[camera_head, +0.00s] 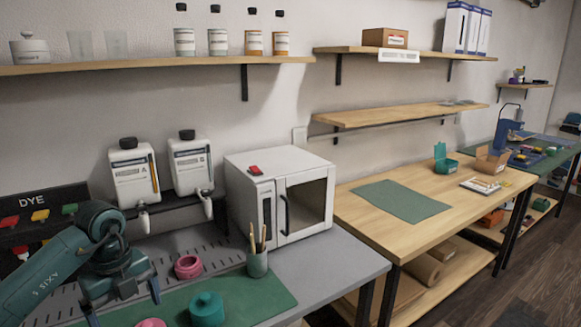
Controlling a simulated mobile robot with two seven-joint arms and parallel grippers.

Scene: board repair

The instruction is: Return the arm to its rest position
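My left arm comes in from the lower left, and its dark teal links show. My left gripper (123,302) points down over the grey bench beside the green mat (262,292). Its two fingers are spread apart, and I see nothing between them. A pink open jar (188,267) stands to its right. A pink lid or jar top (151,323) shows at the bottom edge, partly cut off. My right gripper is not in view.
A white oven-like box (290,196) and a green cup with pencils (257,263) stand to the right. Two white dispensers (134,174) (191,164) and a DYE rack (38,215) are behind the arm. A wooden table (450,205) lies farther right.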

